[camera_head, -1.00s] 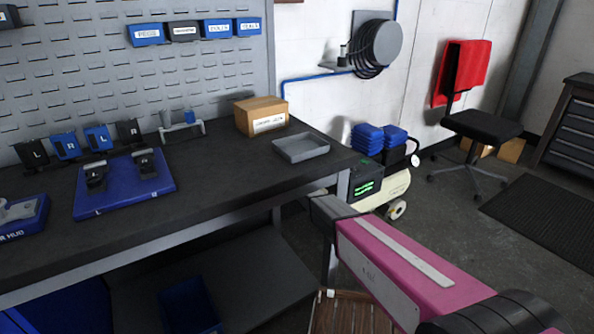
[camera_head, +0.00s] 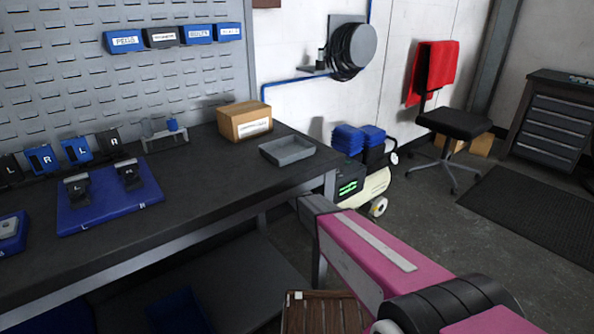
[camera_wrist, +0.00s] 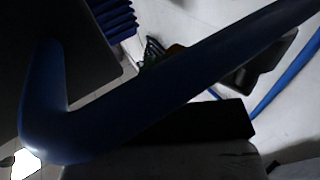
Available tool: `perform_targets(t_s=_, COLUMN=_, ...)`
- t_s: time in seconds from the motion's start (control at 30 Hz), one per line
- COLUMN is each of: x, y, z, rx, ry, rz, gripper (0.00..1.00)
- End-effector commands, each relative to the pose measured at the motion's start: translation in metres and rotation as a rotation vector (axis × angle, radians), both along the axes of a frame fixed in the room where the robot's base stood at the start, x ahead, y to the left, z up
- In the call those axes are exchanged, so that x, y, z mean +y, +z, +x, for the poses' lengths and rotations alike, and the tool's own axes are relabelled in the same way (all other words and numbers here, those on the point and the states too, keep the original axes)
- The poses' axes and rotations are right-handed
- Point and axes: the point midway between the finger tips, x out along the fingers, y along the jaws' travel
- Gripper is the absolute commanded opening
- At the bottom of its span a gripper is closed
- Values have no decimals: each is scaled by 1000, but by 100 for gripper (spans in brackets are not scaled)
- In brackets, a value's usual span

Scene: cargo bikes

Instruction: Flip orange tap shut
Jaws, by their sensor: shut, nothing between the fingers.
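I cannot make out the orange tap for sure in either view. In the head view only my pink arm shows, at the lower right; the gripper is hidden there.
A cream compressor (camera_head: 378,186) with a wheel stands beyond the workbench (camera_head: 205,185). Blue stacked pieces (camera_head: 348,138) are behind it. A hose reel (camera_head: 352,48) hangs on the wall. A black chair (camera_head: 455,122) and open floor lie to the right.

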Motion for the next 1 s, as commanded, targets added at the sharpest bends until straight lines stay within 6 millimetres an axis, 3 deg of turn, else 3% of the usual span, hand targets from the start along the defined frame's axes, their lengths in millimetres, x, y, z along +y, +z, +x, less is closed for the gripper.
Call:
perform_targets(t_s=0.27, x=6, y=0, z=-18, rx=1, ry=1, rz=0, gripper=0)
perform_targets(t_s=0.7, x=31, y=1, z=-91, rx=0, ry=2, rz=0, gripper=0)
perform_targets(t_s=1.0, x=36, y=0, z=-102, rx=0, ry=1, rz=0, gripper=0)
